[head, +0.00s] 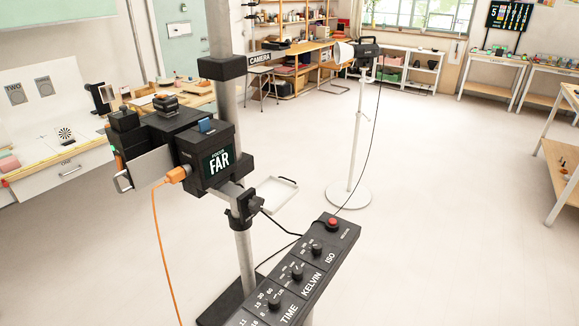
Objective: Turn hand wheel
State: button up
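I cannot make out a clear hand wheel. A black camera-like prop (180,145) is mounted on a grey upright pole (243,260). Its small screen (218,162) reads "FAR". A black clamp (243,202) with a small dark part sticking out to the right sits on the pole below the prop; I cannot tell if that part is a wheel. My gripper is not in this view.
A black panel (345,229) with several dials and a red button (333,223) slants across the lower middle. An orange cable (163,250) hangs at left. A lamp stand (349,194) stands behind.

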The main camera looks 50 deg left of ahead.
aim_at(256, 204)
jog(key=z, duration=0.1)
jog(key=k, duration=0.95)
jog(key=u, duration=1.8)
jog(key=i, duration=0.5)
jog(key=z, duration=0.65)
jog(key=k, duration=0.75)
jog(key=u, duration=0.2)
